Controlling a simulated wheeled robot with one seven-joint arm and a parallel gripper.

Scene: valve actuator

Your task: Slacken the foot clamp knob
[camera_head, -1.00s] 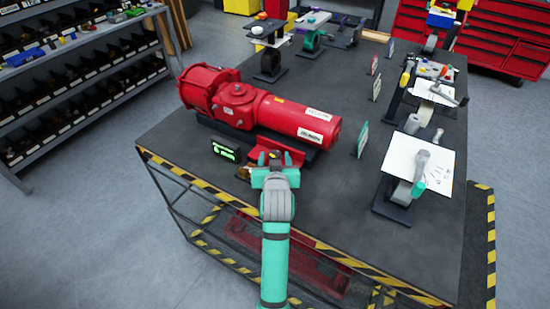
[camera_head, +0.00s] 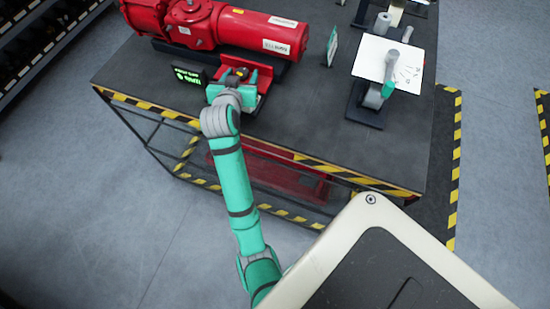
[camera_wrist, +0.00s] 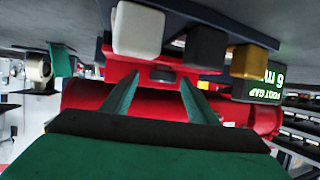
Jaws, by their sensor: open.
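The red valve actuator (camera_head: 245,32) lies on the bench, with a red foot bracket (camera_head: 263,78) at its near side. My gripper (camera_head: 238,80) is at this bracket, and its body hides much of the front there. In the wrist view, which is upside down, my gripper (camera_wrist: 160,82) is open, its two green fingers apart with nothing held between them. A white block (camera_wrist: 137,30), a black block (camera_wrist: 205,46) and a yellow block (camera_wrist: 248,61) sit in a row along a dark bar beyond the fingertips. I cannot tell which is the foot clamp knob.
A foot gap display (camera_head: 188,76) with green text stands just left of my gripper. A small upright card (camera_head: 332,46) and a stand with a white sheet (camera_head: 387,65) are to the right. The bench top (camera_head: 310,125) between is clear; its front edge has yellow-black tape.

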